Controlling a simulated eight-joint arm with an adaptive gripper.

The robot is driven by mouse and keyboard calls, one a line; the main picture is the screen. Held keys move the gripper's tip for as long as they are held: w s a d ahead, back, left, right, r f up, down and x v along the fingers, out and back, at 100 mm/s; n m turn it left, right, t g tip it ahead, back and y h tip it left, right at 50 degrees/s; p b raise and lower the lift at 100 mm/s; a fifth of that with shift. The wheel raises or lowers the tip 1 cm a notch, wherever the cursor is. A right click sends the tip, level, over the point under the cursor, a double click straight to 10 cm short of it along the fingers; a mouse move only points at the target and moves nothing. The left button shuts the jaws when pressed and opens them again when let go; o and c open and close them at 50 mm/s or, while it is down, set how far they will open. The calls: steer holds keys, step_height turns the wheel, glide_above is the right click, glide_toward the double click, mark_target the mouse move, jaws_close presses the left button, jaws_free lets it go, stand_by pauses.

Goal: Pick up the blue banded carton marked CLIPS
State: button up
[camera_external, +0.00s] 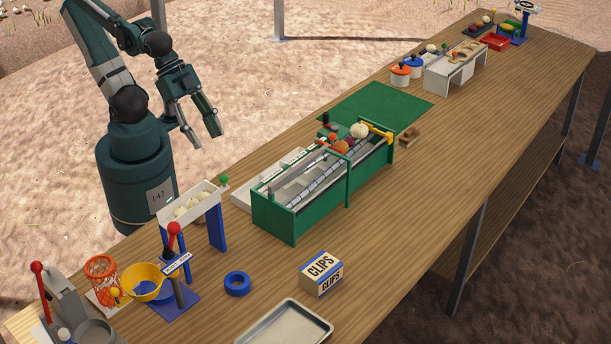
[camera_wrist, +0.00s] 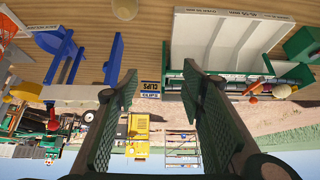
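The carton (camera_external: 321,273) is a small box with a cream top, a blue band and CLIPS lettering on its top and side. It stands on the wooden table near its front edge, in front of the green machine and right of a blue tape roll. In the wrist view the carton (camera_wrist: 150,89) shows small and far off, between the fingers. My gripper (camera_external: 201,141) hangs in the air behind the table, far from the carton. Its two fingers are spread wide with nothing between them, as the wrist view (camera_wrist: 160,90) also shows.
The long green elevator machine (camera_external: 320,200) stands between my gripper and the carton. A metal tray (camera_external: 284,328) lies just in front of the carton, and the blue tape roll (camera_external: 237,284) lies to its left. The table right of the carton is clear.

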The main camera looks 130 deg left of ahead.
steer(key=shift+o, duration=0.5)
steer(key=o, duration=0.6)
steer(key=shift+w+r, duration=0.1)
